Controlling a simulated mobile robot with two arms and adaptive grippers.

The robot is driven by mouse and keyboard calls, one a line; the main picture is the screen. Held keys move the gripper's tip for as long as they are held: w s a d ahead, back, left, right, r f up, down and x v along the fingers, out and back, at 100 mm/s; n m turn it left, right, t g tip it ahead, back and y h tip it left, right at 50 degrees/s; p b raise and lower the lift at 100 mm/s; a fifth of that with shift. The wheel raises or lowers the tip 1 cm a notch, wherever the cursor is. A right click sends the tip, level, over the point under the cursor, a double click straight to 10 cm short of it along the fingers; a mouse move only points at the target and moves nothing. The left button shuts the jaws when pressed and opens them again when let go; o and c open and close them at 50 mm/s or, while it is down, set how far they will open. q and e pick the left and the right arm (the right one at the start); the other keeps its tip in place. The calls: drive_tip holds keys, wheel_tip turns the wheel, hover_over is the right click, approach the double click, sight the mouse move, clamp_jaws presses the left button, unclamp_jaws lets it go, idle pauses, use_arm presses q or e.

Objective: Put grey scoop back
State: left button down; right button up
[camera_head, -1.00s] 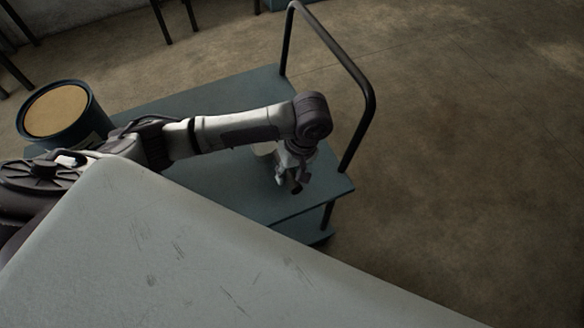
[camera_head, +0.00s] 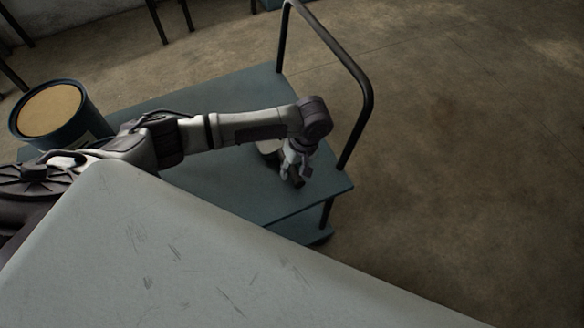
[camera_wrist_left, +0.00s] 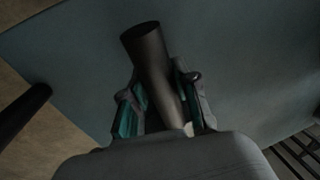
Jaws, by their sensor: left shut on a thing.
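My left gripper (camera_head: 296,172) is low over the near right part of the blue-grey cart top (camera_head: 225,185). In the left wrist view it (camera_wrist_left: 160,95) is shut on a dark grey round handle, which I take to be the grey scoop (camera_wrist_left: 147,45). The handle's end sticks out beyond the fingers. The rest of the scoop is mostly hidden by the gripper. In the head view, a small pale shape (camera_head: 268,146) shows just behind the wrist; I cannot tell if it is part of the scoop. My right gripper is not in view.
A dark blue drum (camera_head: 88,128) with a tan top or filling stands at the cart's left end. A black tubular rail (camera_head: 365,100) rises at the cart's right end. The cart top around the gripper looks clear. Open floor lies to the right.

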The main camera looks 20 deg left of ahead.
use_arm(q)
drive_tip(key=c, duration=0.9)
unclamp_jaws()
drive_tip(key=p+v, duration=0.1)
drive_tip(key=v, duration=1.1)
drive_tip(key=shift+r, duration=0.1)
